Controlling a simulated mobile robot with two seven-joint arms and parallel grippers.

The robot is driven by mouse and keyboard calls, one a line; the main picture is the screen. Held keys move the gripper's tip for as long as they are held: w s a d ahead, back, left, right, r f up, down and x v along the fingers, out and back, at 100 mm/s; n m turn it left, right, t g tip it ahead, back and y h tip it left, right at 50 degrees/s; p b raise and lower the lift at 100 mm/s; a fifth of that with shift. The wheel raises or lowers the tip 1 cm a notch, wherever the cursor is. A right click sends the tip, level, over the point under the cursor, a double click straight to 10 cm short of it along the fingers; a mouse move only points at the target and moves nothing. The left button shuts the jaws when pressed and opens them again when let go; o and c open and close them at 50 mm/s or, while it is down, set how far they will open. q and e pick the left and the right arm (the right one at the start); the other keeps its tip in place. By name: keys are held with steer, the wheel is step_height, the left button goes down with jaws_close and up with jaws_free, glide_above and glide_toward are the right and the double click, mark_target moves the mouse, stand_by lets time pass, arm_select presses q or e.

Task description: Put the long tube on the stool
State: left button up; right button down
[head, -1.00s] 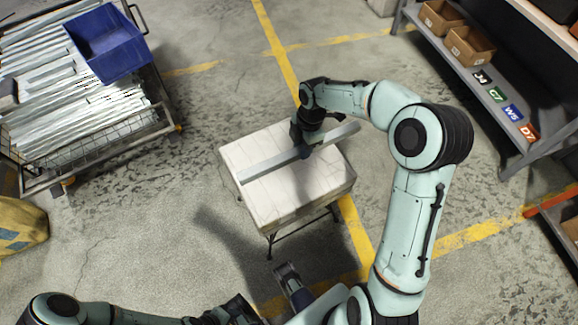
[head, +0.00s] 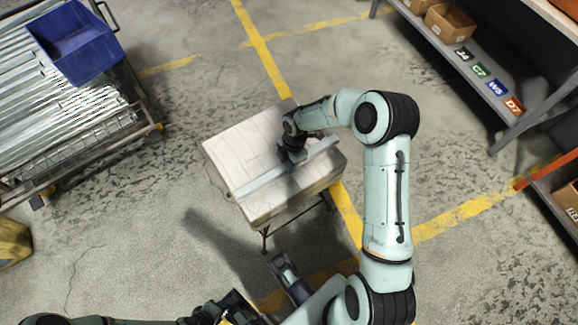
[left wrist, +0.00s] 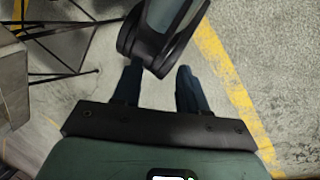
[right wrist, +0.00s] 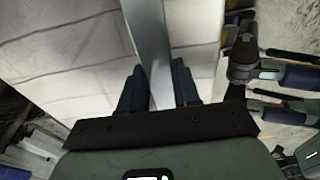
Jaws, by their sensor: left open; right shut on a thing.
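The long tube (head: 260,182) is a straight grey metal bar, seen across the near part of the stool's seat. The stool (head: 240,145) has a pale, block-like seat on thin dark legs. My right gripper (head: 292,158) is shut on the tube near its middle, over the seat. In the right wrist view the tube (right wrist: 147,35) runs away between the fingers above the pale seat (right wrist: 75,55). I cannot tell whether the tube touches the seat. My left gripper (left wrist: 157,85) is open and apart from the tube, with one of my arm links in front of it.
A wire cart (head: 85,150) with many metal lengths and a blue bin (head: 75,45) stands at the upper left. A shelf (head: 515,125) with cardboard boxes (head: 450,22) stands at the right. Yellow-lined floor (head: 165,190) around the stool is mostly clear.

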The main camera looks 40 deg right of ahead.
step_height(320, 180, down, 3)
steer(key=shift+r, duration=0.15)
steer(key=c, duration=0.7)
jaws_free()
steer(key=shift+c, duration=0.2)
arm_select(q)
steer(key=shift+w+a+f, duration=0.25)
steer(key=shift+w+f, duration=0.15)
steer(key=shift+w, duration=0.1)
arm_select(e)
steer(key=r, duration=0.3)
steer(key=d+r+p, duration=0.1)
steer(key=r, duration=0.3)
steer(key=r+p, duration=0.1)
steer(key=r, duration=0.3)
steer(key=shift+d, duration=0.15)
steer(key=shift+r+p, duration=0.3)
steer(key=shift+r, duration=0.2)
arm_select(q)
steer(key=s+d+r+g, duration=0.1)
steer(key=s+d+r, duration=0.1)
steer(key=s+r, duration=0.1)
steer(key=shift+s+r+h, duration=0.3)
steer(key=shift+s+r, duration=0.05)
steer(key=shift+s, duration=0.35)
arm_select(e)
steer(key=shift+s, duration=0.1)
